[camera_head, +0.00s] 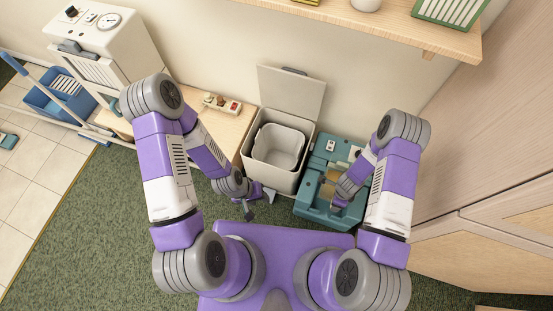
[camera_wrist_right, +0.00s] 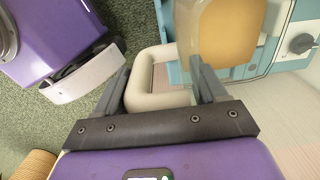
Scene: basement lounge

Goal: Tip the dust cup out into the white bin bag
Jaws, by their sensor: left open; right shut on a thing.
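The dust cup (camera_wrist_right: 228,28) is amber and see-through with a cream loop handle (camera_wrist_right: 160,99). It sits in the teal machine (camera_head: 305,203), and its tan part (camera_head: 328,188) shows in the head view. My right gripper (camera_wrist_right: 160,72) is shut on the cup's handle, a finger at each side; in the head view my right gripper (camera_head: 341,202) is partly hidden by its arm. The white bin bag (camera_head: 280,146) lines the grey bin (camera_head: 285,183), whose lid (camera_head: 292,92) stands open. My left gripper (camera_head: 258,203) is open and empty, low in front of the bin.
The teal machine stands just right of the bin, near the wooden panels (camera_head: 470,130). A low wooden bench (camera_head: 228,150) is left of the bin and carries a power strip (camera_head: 222,103). A shelf (camera_head: 400,22) overhangs behind. Green carpet (camera_head: 100,225) is clear at left.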

